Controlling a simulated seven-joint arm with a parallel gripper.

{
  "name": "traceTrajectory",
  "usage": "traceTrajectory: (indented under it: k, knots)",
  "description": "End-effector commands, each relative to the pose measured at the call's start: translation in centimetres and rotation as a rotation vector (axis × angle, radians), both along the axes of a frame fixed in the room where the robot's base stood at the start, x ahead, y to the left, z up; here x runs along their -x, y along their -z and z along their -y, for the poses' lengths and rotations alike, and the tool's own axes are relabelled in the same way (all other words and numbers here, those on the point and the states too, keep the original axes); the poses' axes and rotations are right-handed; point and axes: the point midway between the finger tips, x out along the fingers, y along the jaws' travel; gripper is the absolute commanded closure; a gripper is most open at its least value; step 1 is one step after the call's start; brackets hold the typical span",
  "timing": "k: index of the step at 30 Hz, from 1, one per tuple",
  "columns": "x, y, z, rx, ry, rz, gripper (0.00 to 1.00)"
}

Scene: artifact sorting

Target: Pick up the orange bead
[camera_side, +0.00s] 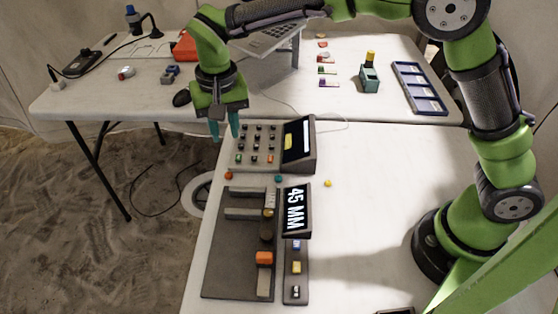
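A small round orange bead (228,176) lies on the near white table, close to its left edge, between the button panel and the dark measuring device. My gripper (225,134) points down with its two teal fingers apart and nothing visible between them. It is above and beyond the orange bead in the picture, beside the panel's far left corner. The gripper does not touch the bead.
A teal bead (278,178) and a yellow bead (327,183) lie to the right. The button panel (268,145) has a raised screen. The measuring device (232,255) has a display (295,208) reading "45 MM".

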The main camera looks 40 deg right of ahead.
Motion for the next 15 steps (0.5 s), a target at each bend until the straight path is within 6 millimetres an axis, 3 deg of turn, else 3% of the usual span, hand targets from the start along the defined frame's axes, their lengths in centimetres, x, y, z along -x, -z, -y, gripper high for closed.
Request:
traceTrajectory:
  k: [5,10,15]
  knots:
    - [-1.9,-1.8,-0.4,0.014,0.156,0.034,0.71]
    - [-1.7,0.1,-0.1,0.017,0.194,0.018,0.71]
    - [-2.0,3.8,0.1,0.017,0.193,0.017,0.71]
